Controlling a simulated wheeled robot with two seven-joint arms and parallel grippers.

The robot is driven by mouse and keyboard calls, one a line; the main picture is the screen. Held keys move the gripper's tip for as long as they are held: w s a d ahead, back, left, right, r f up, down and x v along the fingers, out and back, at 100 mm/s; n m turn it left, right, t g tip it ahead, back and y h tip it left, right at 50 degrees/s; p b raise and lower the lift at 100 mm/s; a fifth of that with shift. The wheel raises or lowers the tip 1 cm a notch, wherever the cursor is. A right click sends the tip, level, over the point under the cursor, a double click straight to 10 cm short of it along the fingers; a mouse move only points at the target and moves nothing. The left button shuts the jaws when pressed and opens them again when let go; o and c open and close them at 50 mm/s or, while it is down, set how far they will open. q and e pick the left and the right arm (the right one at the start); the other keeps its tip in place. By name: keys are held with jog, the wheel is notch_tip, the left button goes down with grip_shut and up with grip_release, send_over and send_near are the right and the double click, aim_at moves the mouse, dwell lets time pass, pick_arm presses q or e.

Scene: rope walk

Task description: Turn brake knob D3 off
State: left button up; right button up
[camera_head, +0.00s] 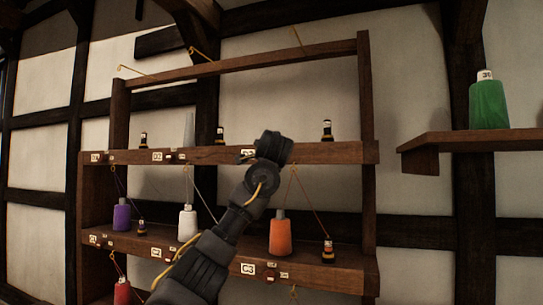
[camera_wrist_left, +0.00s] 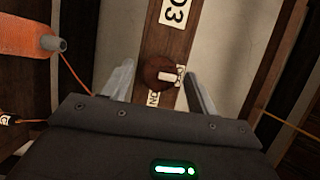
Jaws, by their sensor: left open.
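Brake knob D3 (camera_wrist_left: 157,70) is a round, reddish-brown knob on the wooden rail in the left wrist view. A pale bar lies on its right side, beside a small, partly hidden label. An ON label (camera_wrist_left: 155,98) sits just below it. The D3 plate (camera_wrist_left: 174,12) is above it on the same rail. My left gripper (camera_wrist_left: 158,64) is open, with one finger on each side of the knob; whether they touch it I cannot tell. In the head view my left wrist (camera_head: 270,155) is at the upper rail and hides the knob. My right gripper is not in view.
The wooden rack holds a purple cone (camera_head: 121,217), a white cone (camera_head: 187,225) and an orange cone (camera_head: 280,235). Thin yarns run up from the cones. Small dark-and-orange pieces stand on the shelves. A green cone (camera_head: 488,104) stands on a separate wall shelf (camera_head: 480,139) at right.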

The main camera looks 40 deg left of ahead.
pick_arm(q)
jog(key=b+v, duration=0.4)
jog(key=v, duration=0.6)
jog(key=shift+s+d, duration=0.25)
jog(key=shift+s, duration=0.1)
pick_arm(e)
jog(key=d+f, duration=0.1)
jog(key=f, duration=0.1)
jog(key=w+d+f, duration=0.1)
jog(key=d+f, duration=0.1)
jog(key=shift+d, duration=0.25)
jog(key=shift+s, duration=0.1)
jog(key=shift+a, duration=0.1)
